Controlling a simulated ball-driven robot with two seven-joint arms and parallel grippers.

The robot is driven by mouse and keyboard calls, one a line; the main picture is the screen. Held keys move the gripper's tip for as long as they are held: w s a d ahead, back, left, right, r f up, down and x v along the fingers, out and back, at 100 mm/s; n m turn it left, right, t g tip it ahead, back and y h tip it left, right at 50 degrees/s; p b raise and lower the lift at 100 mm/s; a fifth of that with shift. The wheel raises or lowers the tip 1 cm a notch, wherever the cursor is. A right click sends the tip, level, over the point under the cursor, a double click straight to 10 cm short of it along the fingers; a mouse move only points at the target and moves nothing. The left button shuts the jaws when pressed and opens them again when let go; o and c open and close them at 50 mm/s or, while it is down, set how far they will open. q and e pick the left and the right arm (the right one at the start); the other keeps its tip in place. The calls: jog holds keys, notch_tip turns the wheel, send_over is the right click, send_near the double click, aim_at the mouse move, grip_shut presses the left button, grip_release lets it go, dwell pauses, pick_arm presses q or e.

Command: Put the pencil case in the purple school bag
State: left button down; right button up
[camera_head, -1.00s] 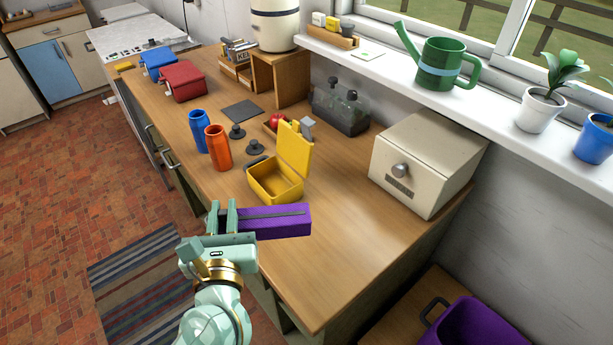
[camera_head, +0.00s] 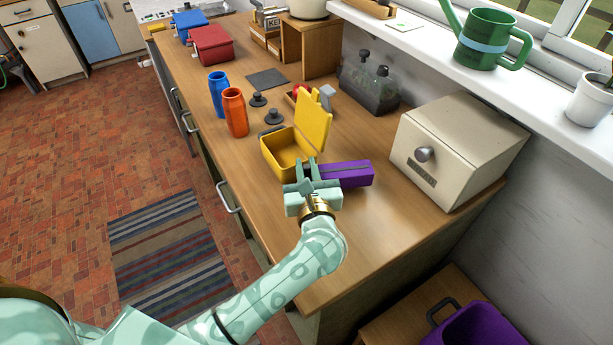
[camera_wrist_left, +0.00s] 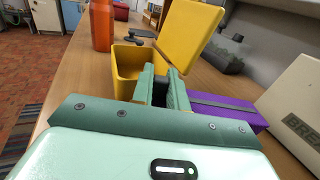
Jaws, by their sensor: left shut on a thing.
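The pencil case is a long purple box (camera_head: 348,174) with a grey strip along its top. My left gripper (camera_head: 308,170) is shut on its left end. The case is at the worktop's front part, just right of the yellow box; I cannot tell whether it touches the wood. In the left wrist view the case (camera_wrist_left: 225,110) extends to the right from the fingers (camera_wrist_left: 162,88). The purple school bag (camera_head: 482,326), open-topped with a dark handle, is at the bottom right, lower than the worktop and partly cut off by the frame. My right gripper is not in view.
A yellow box (camera_head: 282,158) with its lid raised stands close behind my left gripper. An orange bottle (camera_head: 235,112) and a blue bottle (camera_head: 218,93) stand behind it. A cream bread bin (camera_head: 455,150) stands right of the case. The worktop's right front part (camera_head: 400,225) is clear.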

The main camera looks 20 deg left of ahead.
pick_arm(q)
jog(key=shift+f, duration=1)
jog(key=shift+f+b, duration=0.25)
jog(key=shift+b, duration=0.05)
jog(key=c, duration=1.4)
grip_release()
jog(key=shift+r, duration=0.2)
